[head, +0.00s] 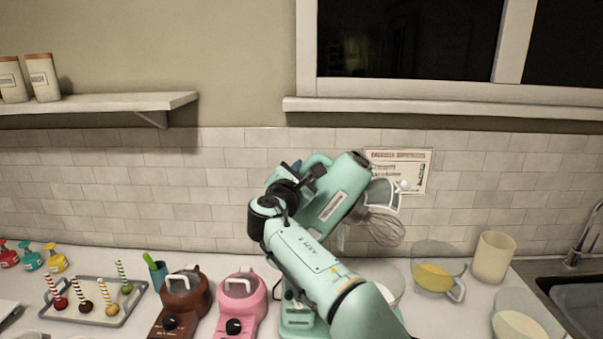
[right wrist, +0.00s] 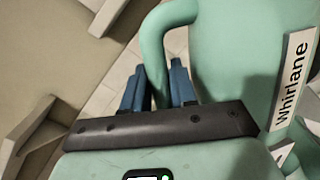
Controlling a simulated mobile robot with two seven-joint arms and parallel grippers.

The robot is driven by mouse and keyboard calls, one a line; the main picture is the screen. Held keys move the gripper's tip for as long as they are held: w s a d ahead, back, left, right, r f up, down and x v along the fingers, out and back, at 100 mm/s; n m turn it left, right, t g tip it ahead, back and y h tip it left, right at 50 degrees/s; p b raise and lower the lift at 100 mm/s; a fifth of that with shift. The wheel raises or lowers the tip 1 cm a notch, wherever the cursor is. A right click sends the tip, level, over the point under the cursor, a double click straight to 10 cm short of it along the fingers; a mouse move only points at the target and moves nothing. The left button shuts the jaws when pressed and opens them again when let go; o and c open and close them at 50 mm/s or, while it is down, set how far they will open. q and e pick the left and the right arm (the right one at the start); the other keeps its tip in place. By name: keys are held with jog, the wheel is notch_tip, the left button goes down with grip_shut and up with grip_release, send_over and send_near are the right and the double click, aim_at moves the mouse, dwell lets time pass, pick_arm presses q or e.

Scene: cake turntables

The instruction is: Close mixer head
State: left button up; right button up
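The mint-green mixer head (head: 345,180) is tilted up, with its wire whisk (head: 385,226) hanging out at the right. The mixer's base (head: 297,318) is mostly hidden behind my right arm. In the right wrist view the head's body (right wrist: 235,60) bears a "Whirlane" label, and its curved handle (right wrist: 153,45) runs down between my blue fingers. My right gripper (head: 291,166) is at the left, upper side of the raised head. Its fingers (right wrist: 157,85) stand apart on both sides of the handle, with a visible gap beside the right finger. My left gripper is out of view.
A pink appliance (head: 240,300) and a brown one (head: 183,298) stand left of the mixer. A tray (head: 90,318) of cake pops is farther left. A jug (head: 437,268) with yellow contents and a cream canister (head: 493,257) stand right. A tiled wall is behind.

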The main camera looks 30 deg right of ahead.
aim_at(378, 213)
jog(key=shift+d, duration=0.1)
grip_shut()
